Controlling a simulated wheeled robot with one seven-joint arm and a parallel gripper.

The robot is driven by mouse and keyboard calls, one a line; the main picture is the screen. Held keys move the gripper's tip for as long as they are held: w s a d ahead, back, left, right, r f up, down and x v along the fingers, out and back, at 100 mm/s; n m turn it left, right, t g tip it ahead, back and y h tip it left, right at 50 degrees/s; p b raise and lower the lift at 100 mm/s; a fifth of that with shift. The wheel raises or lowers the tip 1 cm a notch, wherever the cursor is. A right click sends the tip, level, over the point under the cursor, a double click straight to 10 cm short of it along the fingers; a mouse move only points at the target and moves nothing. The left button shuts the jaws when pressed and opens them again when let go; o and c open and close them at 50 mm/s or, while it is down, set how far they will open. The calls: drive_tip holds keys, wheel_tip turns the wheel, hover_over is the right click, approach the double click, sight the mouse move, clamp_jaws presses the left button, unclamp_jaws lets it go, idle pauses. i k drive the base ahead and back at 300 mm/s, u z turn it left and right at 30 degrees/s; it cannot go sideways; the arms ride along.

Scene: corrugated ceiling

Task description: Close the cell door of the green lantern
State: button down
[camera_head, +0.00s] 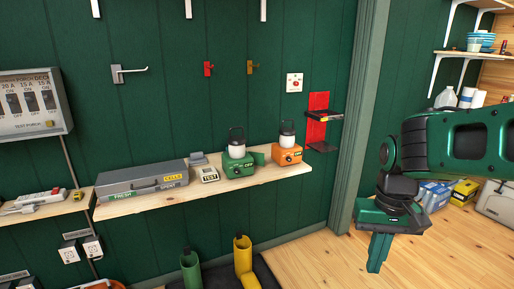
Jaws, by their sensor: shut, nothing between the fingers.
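The green lantern (238,159) stands upright on the wooden wall shelf, with a clear globe and a handle on top. Its cell door (258,158) appears as a small green flap sticking out from the right side of the base, towards the orange lantern. My gripper (376,268) points down over the open floor at the right, well apart from the shelf and the lantern. Its fingers are together and hold nothing.
An orange lantern (287,149) stands close right of the green one. A grey case (142,181) and a TEST device (208,174) lie to its left on the shelf (215,190). A red bracket (318,118) is on the wall. A green door post (360,110) stands between shelf and gripper.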

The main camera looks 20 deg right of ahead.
sight(259, 158)
drive_tip(key=i, duration=1.15)
drive_tip(key=u, duration=0.05)
